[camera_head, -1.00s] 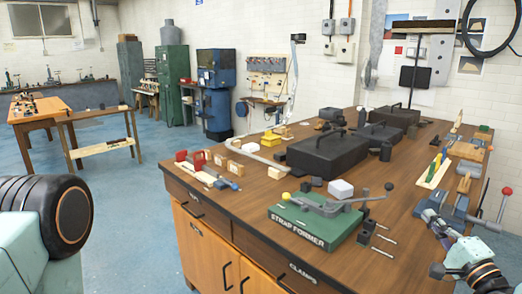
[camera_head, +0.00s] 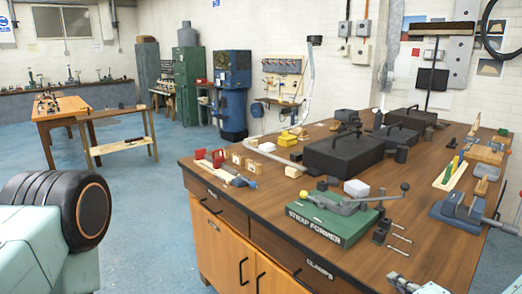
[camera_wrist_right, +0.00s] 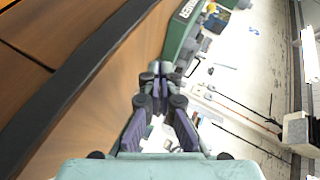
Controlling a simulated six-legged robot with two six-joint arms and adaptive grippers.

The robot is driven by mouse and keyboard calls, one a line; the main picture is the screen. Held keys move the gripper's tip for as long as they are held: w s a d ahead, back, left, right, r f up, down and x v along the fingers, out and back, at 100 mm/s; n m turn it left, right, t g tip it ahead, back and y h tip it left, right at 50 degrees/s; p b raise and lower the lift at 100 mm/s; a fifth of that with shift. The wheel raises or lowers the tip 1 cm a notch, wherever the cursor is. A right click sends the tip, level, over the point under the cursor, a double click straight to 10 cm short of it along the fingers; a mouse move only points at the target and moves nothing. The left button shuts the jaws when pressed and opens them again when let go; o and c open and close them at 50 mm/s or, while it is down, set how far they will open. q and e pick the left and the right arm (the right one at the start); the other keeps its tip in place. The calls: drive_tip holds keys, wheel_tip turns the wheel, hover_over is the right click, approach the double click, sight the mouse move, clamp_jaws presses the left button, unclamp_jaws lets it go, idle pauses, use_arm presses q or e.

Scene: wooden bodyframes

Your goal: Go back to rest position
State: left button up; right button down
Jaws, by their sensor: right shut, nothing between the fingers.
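My right gripper (camera_head: 396,279) shows only in part at the bottom edge of the head view, near the front of the wooden workbench (camera_head: 420,262). In the right wrist view my right gripper (camera_wrist_right: 158,72) is shut, its dark fingertips together with nothing between them. The brown surface and the green strap former (camera_wrist_right: 182,30) appear behind and beyond the fingers there. My left gripper is not in view.
The green strap former (camera_head: 318,222) stands near the bench's front edge. A blue-grey vise (camera_head: 462,211) is at the right, with black cases (camera_head: 345,155) behind. Blue floor (camera_head: 140,215) is clear left of the bench. A wooden table (camera_head: 62,112) stands farther back.

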drive_tip(key=s+a+f+n+g, duration=0.35)
drive_tip(key=s+a+f, duration=0.2)
drive_tip(key=s, duration=0.25)
drive_tip(key=s+a+f+n+g, duration=0.3)
drive_tip(key=s+a+f+g, duration=0.1)
drive_tip(key=s+f, duration=0.35)
drive_tip(key=s+f+n+g+h, duration=0.3)
drive_tip(key=s+n+g, duration=0.3)
drive_tip(key=s, duration=1.4)
wheel_tip(320, 180, down, 10)
drive_tip(key=b, duration=1)
drive_tip(key=shift+w+a+f+m+b, duration=0.15)
drive_tip(key=shift+w+f+m+b, duration=0.1)
drive_tip(key=shift+m+b, duration=0.2)
